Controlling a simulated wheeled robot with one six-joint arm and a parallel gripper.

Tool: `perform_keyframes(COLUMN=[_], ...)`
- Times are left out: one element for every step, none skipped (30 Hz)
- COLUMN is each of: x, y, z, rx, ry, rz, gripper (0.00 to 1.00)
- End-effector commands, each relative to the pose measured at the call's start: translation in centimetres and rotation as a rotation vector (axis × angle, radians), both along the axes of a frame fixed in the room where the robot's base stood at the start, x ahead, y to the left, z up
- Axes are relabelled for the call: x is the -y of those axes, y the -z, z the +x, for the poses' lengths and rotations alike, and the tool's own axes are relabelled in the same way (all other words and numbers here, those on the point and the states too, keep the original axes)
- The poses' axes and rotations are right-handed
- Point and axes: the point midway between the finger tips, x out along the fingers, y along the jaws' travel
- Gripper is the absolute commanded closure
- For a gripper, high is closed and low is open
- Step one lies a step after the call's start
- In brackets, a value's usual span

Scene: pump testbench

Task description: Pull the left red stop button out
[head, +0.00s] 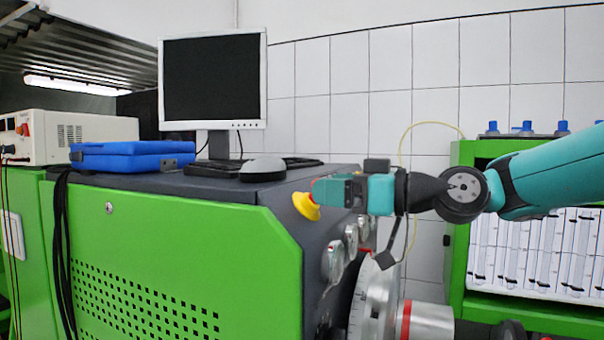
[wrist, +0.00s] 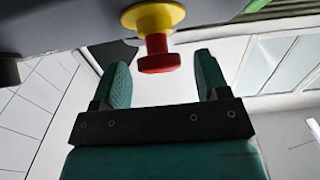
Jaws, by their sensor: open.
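The red stop button (wrist: 159,56) has a yellow collar (wrist: 152,17) and sticks out from the grey panel of the green machine. In the head view the yellow collar (head: 306,206) shows at the machine's right corner, with a small bit of red beside my gripper (head: 318,191). In the wrist view my gripper (wrist: 160,82) is open, with one finger on each side of the red button head. The head lies between the fingertips, with a gap on both sides. I cannot tell the exact depth. No second stop button is clearly visible.
Below the button, silver fittings (head: 335,262) and a round graduated disc (head: 372,298) stick out from the machine's side. A mouse (head: 262,169), keyboard (head: 212,168), monitor (head: 212,80) and blue case (head: 132,157) are on top. A green cabinet (head: 462,250) stands at right.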

Motion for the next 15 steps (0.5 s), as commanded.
perform_keyframes(x=[-0.27, -0.38, -0.48, -0.56, -0.62, -0.67, -0.70, -0.73, -0.74, -0.74, -0.74, -0.74, -0.74, -0.74, -0.73], y=[-0.26, -0.23, -0.19, -0.16, -0.12, -0.08, -0.04, -0.01, 0.02, 0.04, 0.05, 0.06, 0.06, 0.07, 0.06], z=[0.20, 0.29, 0.39, 0.44, 0.49, 0.54, 0.57, 0.59, 0.61, 0.61, 0.61, 0.61, 0.61, 0.61, 0.61], rx=[-0.002, -0.002, -0.002, -0.001, -0.001, -0.001, -0.001, 0.000, 0.000, 0.000, 0.000, 0.000, 0.000, 0.000, 0.000], ry=[0.005, 0.008, 0.011, 0.013, 0.014, 0.016, 0.017, 0.018, 0.018, 0.019, 0.019, 0.019, 0.019, 0.018, 0.018], rz=[0.000, 0.000, 0.000, -0.001, -0.001, -0.001, -0.001, -0.001, -0.001, -0.001, -0.001, -0.001, -0.001, -0.001, -0.001], gripper=[0.32, 0.32, 0.32, 0.32, 0.32, 0.32, 0.32, 0.32, 0.32, 0.32, 0.32, 0.32, 0.32, 0.32, 0.32])
